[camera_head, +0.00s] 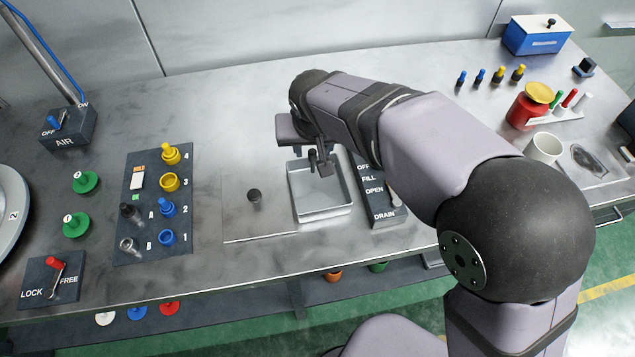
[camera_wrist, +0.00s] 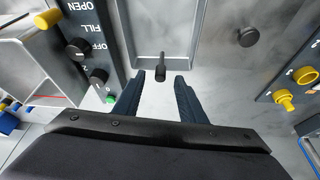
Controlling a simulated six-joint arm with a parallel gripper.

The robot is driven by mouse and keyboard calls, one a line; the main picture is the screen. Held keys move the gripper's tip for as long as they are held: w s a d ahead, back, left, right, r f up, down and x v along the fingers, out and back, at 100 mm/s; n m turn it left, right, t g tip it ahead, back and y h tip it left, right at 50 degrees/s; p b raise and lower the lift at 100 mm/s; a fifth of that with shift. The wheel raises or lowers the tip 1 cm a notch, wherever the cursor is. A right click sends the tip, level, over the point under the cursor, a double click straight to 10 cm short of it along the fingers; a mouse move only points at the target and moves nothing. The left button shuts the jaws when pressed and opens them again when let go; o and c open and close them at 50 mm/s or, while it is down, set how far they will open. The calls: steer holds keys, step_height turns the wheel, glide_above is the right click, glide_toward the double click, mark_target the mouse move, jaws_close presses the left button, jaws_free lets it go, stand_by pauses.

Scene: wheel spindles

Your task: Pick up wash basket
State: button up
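A shallow rectangular grey metal tray (camera_head: 323,213), which looks like the wash basin or basket, is set in the bench between a plain plate and the dark valve panel. Its rim shows at the top of the wrist view (camera_wrist: 130,40). A small dark upright peg (camera_wrist: 160,66), perhaps the basket's handle, stands at the tray's edge. My gripper (camera_head: 318,166) is over the tray's far edge. In the wrist view its two fingers are apart, with the peg just beyond and between the tips. I cannot separate basket from basin.
The valve panel (camera_head: 378,198) with OFF, FILL, OPEN and DRAIN labels stands close right of the tray. A dark knob (camera_head: 254,196) is on the plate at left. A panel with yellow and blue pieces (camera_head: 125,240) lies further left. A white cup (camera_head: 543,148) is at right.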

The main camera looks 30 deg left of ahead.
steer(key=shift+x, duration=1.5)
jaws_close()
steer(key=shift+a+r, duration=0.1)
steer(key=shift+r, duration=0.05)
step_height(320, 180, up, 10)
steer(key=shift+b, duration=0.45)
